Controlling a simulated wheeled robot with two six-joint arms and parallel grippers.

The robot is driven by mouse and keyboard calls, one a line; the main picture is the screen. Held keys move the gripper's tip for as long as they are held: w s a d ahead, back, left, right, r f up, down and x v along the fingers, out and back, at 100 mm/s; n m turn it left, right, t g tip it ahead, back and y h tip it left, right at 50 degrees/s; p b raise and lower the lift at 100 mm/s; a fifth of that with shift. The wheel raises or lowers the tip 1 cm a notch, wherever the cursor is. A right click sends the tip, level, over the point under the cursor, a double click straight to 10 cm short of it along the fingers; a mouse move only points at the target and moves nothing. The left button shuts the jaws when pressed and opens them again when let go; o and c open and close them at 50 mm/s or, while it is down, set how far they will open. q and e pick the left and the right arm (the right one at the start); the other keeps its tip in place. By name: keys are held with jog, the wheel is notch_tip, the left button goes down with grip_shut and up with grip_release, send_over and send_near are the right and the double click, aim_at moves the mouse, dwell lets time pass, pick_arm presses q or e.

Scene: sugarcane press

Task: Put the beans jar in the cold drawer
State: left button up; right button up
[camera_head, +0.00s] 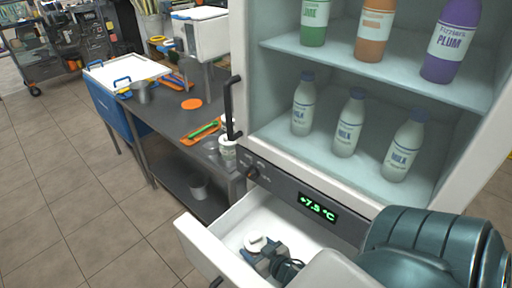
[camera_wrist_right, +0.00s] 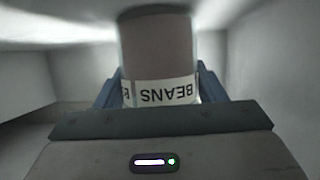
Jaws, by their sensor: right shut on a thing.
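The cold drawer (camera_head: 205,252) is pulled open below the fridge's display panel. My right gripper (camera_head: 268,256) is inside the drawer, shut on the beans jar. The jar's pale lid (camera_head: 257,244) shows between the fingers in the head view. In the right wrist view the beans jar (camera_wrist_right: 158,60) has a white label reading BEANS, upside down in the picture, with a blue finger on each side. Whether the jar touches the drawer floor I cannot tell. My left gripper is not in view.
The fridge above holds milk bottles (camera_head: 347,122) and coloured juice bottles (camera_head: 375,30). Its display (camera_head: 318,207) reads +7.5 °C. A dark workbench (camera_head: 180,122) with jars (camera_head: 228,152) stands left of the drawer. Drawer walls (camera_wrist_right: 25,78) surround the gripper closely.

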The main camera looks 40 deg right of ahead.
jog(key=shift+f, duration=0.15)
jog(key=o, duration=1.3)
jog(key=shift+c, duration=0.2)
